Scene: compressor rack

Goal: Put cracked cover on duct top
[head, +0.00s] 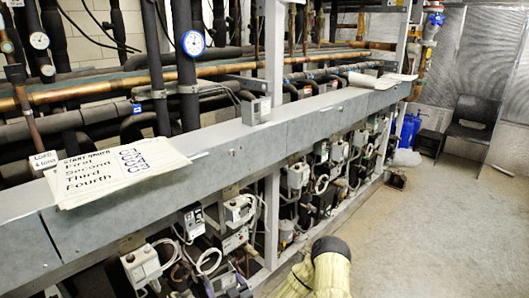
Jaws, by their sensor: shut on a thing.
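The duct (225,143) is a long grey metal trunking with a flat top. It runs from the lower left to the upper right along the front of the rack. I cannot make out a cracked cover in the head view. My gripper is not in view. A cream sleeve with a black round end shows at the bottom, right of centre; it looks like part of my arm, and no fingers show on it.
A printed sheet (118,172) and papers (380,80) lie on the duct. A small grey box (256,110) stands by an upright post (273,50). Switches and wiring (240,210) hang below. The floor (440,225) at right is clear toward a black chair (472,125).

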